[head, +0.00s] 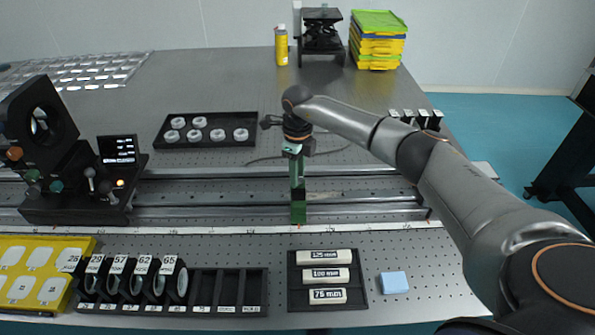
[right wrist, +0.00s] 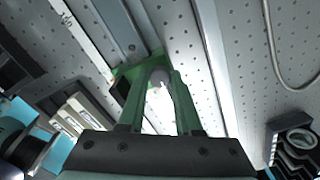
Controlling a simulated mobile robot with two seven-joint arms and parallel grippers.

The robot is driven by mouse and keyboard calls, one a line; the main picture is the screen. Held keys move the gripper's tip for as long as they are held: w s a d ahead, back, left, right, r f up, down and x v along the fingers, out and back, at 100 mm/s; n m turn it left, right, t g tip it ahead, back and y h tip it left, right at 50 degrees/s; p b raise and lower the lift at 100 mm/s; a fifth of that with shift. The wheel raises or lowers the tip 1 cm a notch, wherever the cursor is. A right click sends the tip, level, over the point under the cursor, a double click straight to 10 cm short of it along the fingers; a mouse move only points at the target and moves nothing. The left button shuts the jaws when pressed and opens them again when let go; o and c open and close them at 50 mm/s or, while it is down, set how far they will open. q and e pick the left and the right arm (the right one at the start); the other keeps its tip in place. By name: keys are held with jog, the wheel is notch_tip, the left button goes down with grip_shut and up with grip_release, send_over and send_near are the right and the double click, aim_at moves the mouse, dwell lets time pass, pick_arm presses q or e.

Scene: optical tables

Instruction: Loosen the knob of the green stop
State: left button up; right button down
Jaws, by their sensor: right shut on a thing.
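The green stop (head: 299,210) stands on the rail near the middle of the head view. My right gripper (head: 298,184) reaches straight down onto it from above. Part of the stop's dark green body (right wrist: 124,82) shows beside the fingertips. The fingers hide part of the knob, and its turn cannot be seen. My left gripper is not in view.
The long rail (head: 225,213) runs across the table. A black device with a large ring (head: 40,122) stands on its left part. A tray of white discs (head: 205,117) lies behind the rail. Lens holders (head: 130,278), a labelled tube tray (head: 327,305) and a blue block (head: 394,282) lie in front.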

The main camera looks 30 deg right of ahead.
jog(key=m+p, duration=0.2)
jog(key=m, duration=0.4)
jog(key=shift+r, duration=0.15)
jog(key=m+p, duration=0.1)
jog(key=m, duration=0.5)
jog(key=shift+p, duration=0.4)
jog(key=c, duration=0.6)
grip_release()
notch_tip(320, 180, up, 12)
jog(key=b, duration=0.1)
jog(key=shift+r, duration=0.15)
jog(key=shift+s, duration=0.1)
